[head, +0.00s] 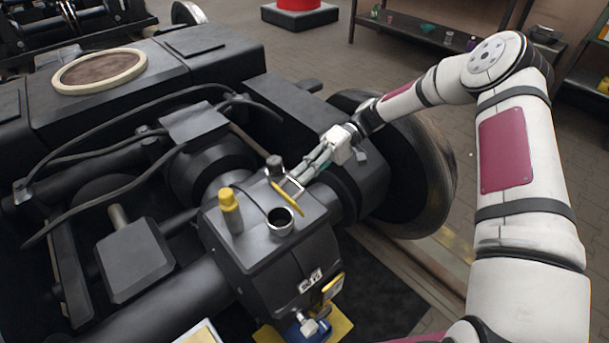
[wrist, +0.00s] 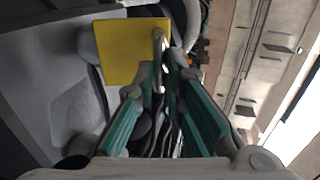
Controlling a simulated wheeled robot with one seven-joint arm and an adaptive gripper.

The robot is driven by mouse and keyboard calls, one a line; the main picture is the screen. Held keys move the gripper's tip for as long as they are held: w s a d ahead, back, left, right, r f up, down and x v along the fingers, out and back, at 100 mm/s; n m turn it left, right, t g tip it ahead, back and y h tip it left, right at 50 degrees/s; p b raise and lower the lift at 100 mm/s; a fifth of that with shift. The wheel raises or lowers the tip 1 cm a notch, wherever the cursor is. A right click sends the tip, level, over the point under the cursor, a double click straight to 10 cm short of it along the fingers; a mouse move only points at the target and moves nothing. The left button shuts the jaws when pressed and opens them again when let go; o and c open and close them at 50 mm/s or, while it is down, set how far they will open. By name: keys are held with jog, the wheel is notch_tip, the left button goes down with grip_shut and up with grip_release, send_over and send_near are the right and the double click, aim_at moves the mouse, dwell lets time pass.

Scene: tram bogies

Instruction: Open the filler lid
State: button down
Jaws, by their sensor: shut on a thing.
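The filler lid shows in the head view as a thin yellow plate (head: 286,198), tilted up and seen almost edge-on. The round filler neck (head: 281,220) with its bright metal rim lies uncovered beside it, on top of the dark gearbox housing (head: 262,262). In the wrist view the lid's yellow face (wrist: 133,50) is broad and square. My gripper (head: 299,179) is at the lid's far side, shut on its metal handle (wrist: 159,48). The handle sits between my two fingertips in the wrist view. Where the hinge lies cannot be told.
A yellow-topped cylinder (head: 231,208) stands left of the neck, and a dark knob (head: 275,166) stands behind the lid. A large wheel (head: 430,170) is close under my forearm. Black hoses (head: 110,160) cross the bogie frame at left. Open floor lies behind the bogie.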

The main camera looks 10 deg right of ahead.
jog(key=shift+d+f, duration=0.1)
jog(key=shift+f, duration=0.3)
jog(key=c, duration=1.7)
grip_release()
jog(key=shift+f, duration=0.1)
jog(key=shift+o, duration=0.2)
jog(key=shift+r, duration=0.2)
jog(key=v, duration=1.2)
jog(key=shift+r, duration=0.1)
